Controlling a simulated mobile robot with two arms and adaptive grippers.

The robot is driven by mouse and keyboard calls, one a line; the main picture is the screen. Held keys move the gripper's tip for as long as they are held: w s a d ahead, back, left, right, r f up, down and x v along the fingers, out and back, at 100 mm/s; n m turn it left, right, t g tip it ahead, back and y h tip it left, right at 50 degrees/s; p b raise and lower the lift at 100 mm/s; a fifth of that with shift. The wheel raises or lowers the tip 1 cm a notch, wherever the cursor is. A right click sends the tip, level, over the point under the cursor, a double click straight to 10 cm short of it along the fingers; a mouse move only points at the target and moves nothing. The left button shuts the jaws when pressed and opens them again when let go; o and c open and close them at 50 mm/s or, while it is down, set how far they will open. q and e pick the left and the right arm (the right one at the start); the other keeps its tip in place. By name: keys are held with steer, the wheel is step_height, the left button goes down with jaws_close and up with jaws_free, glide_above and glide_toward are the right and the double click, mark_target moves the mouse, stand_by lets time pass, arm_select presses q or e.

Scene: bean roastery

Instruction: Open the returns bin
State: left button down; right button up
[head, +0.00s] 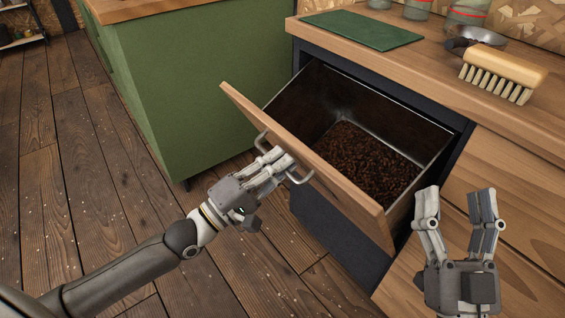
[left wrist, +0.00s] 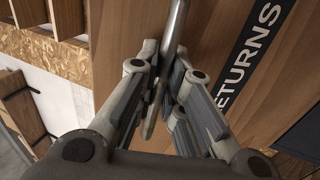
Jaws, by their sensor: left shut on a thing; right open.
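The returns bin (head: 304,168) is a drawer with a wooden front and dark metal walls. It is pulled well out of the counter, tilted outward, and dark brown beans (head: 362,160) lie in its bottom. My left gripper (head: 279,164) is shut on the bin's metal bar handle (head: 300,179). In the left wrist view the fingers close around the handle (left wrist: 176,30), beside a black label (left wrist: 250,50) whose visible letters read "ETURNS". My right gripper (head: 459,200) is open and empty, in front of the wooden drawers to the right of the bin.
The wooden counter (head: 440,70) carries a green mat (head: 362,30), a brush (head: 502,72), a metal scoop or pan (head: 474,36) and jars (head: 468,12). A green cabinet (head: 205,85) stands left of the bin. The plank floor at left is clear.

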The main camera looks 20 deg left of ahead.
arm_select(q)
steer(key=shift+s+a+f+b, duration=0.2)
steer(key=shift+s+f+b, duration=0.05)
steer(key=shift+f+b, duration=0.1)
arm_select(e)
steer(key=shift+s+d+r+t+y, duration=0.1)
steer(key=shift+s+r+t+y, duration=0.05)
steer(key=shift+s+r+t, duration=0.5)
steer(key=shift+s+r+t+y, duration=0.15)
steer(key=shift+s+r+t, duration=0.3)
steer(key=shift+r, duration=0.35)
arm_select(q)
steer(key=c, duration=1.5)
jaws_free()
steer(key=shift+r, duration=0.1)
steer(key=v, duration=1.2)
